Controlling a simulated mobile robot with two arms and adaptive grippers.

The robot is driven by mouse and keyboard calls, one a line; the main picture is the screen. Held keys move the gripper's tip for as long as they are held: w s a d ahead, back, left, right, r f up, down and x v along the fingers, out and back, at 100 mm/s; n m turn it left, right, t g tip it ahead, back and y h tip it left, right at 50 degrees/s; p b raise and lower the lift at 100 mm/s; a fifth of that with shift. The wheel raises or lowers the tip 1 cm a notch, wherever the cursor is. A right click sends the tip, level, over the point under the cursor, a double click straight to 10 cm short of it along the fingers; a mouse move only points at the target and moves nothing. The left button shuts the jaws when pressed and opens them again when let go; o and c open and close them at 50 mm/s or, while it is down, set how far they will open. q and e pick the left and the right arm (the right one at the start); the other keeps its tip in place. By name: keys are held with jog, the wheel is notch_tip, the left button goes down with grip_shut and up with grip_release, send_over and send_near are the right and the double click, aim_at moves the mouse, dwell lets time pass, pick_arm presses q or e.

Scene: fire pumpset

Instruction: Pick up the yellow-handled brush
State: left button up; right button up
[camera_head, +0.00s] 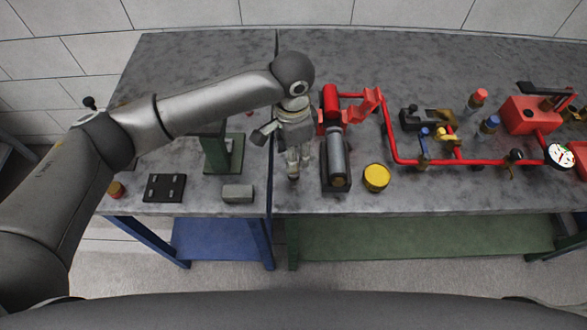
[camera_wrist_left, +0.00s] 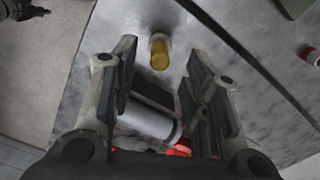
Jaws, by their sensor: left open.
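In the left wrist view, a short amber-yellow cylinder with a pale end (camera_wrist_left: 160,53), which looks like the brush's handle, is on the grey tabletop. It shows in the gap between my left fingertips, apart from both; how far below them it is I cannot tell. My left gripper (camera_wrist_left: 160,68) is open and empty. In the head view this gripper (camera_head: 293,176) points down at the tabletop, left of the silver motor, and hides the yellow cylinder. Bristles cannot be made out. My right gripper is not in view.
The silver motor (camera_head: 337,160) with red pump parts stands close to the right of my left gripper. A yellow round-topped container (camera_head: 376,178) stands right of it. Red pipework (camera_head: 390,140) fills the right. A green stand (camera_head: 223,155) and grey block (camera_head: 238,193) are left.

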pick_arm(q)
notch_tip(320, 180, down, 4)
jog(key=shift+w+d+f+p, duration=0.1)
jog(key=shift+d+f+p, duration=0.05)
jog(key=shift+p, duration=0.35)
jog(key=shift+c, duration=0.4)
grip_shut()
